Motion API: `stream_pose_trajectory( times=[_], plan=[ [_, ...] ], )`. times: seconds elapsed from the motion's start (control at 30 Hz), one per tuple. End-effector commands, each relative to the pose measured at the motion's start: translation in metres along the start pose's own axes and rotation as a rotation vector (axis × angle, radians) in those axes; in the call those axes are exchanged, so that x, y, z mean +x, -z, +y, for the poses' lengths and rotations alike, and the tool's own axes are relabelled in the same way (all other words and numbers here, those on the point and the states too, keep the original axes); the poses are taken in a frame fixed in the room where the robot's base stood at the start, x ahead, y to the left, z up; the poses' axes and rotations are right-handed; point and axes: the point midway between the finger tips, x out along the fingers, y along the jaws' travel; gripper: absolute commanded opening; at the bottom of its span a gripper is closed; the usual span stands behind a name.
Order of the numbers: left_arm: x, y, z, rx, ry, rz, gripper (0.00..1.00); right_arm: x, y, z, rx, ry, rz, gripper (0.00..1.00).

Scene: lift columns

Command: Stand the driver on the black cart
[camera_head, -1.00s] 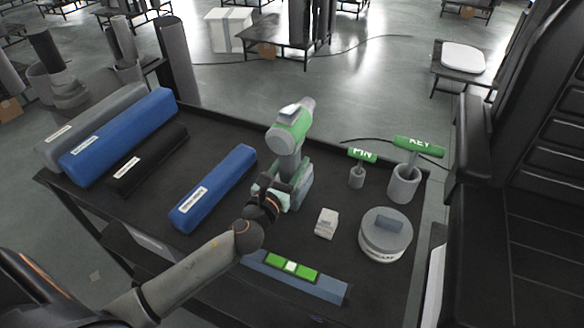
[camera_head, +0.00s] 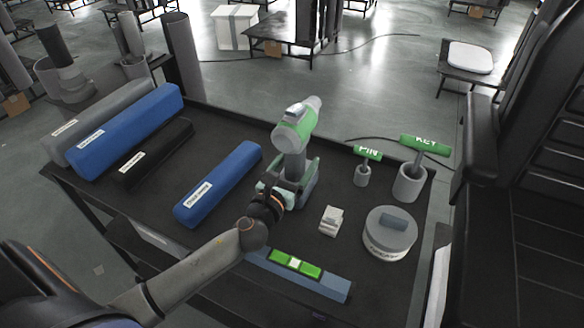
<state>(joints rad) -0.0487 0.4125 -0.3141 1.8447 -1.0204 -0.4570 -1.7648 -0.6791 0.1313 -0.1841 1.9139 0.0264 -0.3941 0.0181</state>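The driver (camera_head: 295,128) is a green and grey power tool that stands upright on the black cart (camera_head: 225,127), near its middle. My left arm comes in from the left, and its gripper (camera_head: 277,192) is at the driver's lower part, by the handle and base. The fingers are mostly hidden by the wrist and the driver, so I cannot see how they close on it. Whether the driver's base touches the cart is hard to tell. My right gripper is not in view.
Blue bars (camera_head: 218,185) and a black bar (camera_head: 155,153) lie on the cart's left. A green-topped level (camera_head: 296,264) lies in front. A small grey block stack (camera_head: 331,221), a round tin (camera_head: 389,234) and the PIN (camera_head: 363,168) and KEY (camera_head: 411,175) tools stand to the right.

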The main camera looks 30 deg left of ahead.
Motion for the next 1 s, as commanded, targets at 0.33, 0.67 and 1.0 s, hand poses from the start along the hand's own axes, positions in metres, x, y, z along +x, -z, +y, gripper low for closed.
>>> stream_pose_trajectory(
  times=[0.33, 0.67, 1.0],
  plan=[
    [-0.05, 0.002, 0.0, 0.0, 0.001, 0.004, 0.8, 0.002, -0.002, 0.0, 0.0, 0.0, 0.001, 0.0],
    [-0.104, 0.001, 0.0, -0.002, 0.0, 0.001, 0.8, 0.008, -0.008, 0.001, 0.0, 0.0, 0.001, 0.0],
    [-0.12, -0.002, 0.0, 0.0, 0.0, -0.002, 0.8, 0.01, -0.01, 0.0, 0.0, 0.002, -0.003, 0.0]
  ],
)
